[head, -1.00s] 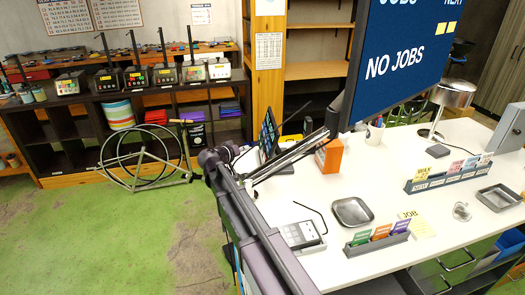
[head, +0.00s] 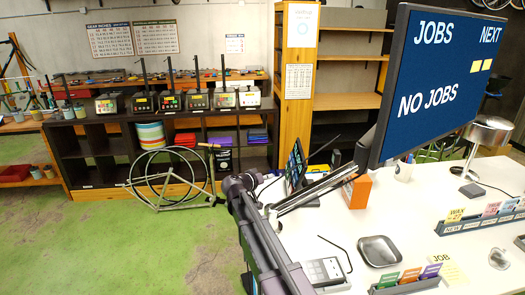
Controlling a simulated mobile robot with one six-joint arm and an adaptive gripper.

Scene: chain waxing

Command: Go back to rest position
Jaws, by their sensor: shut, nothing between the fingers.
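My arm rises from the bottom middle of the head view, in front of the left end of the white workbench (head: 345,225). It ends in a dark joint near the small tilted screen (head: 296,165). I cannot make out my gripper's fingers; they seem hidden behind the arm or outside the picture.
A big "NO JOBS" monitor (head: 430,95) overhangs the bench. On the bench are an orange box (head: 357,192), a metal tray (head: 379,251), a digital scale (head: 325,271) and card holders. A wheel and frame (head: 170,180) lean by the shelf (head: 100,155). Green floor (head: 120,245) at left is open.

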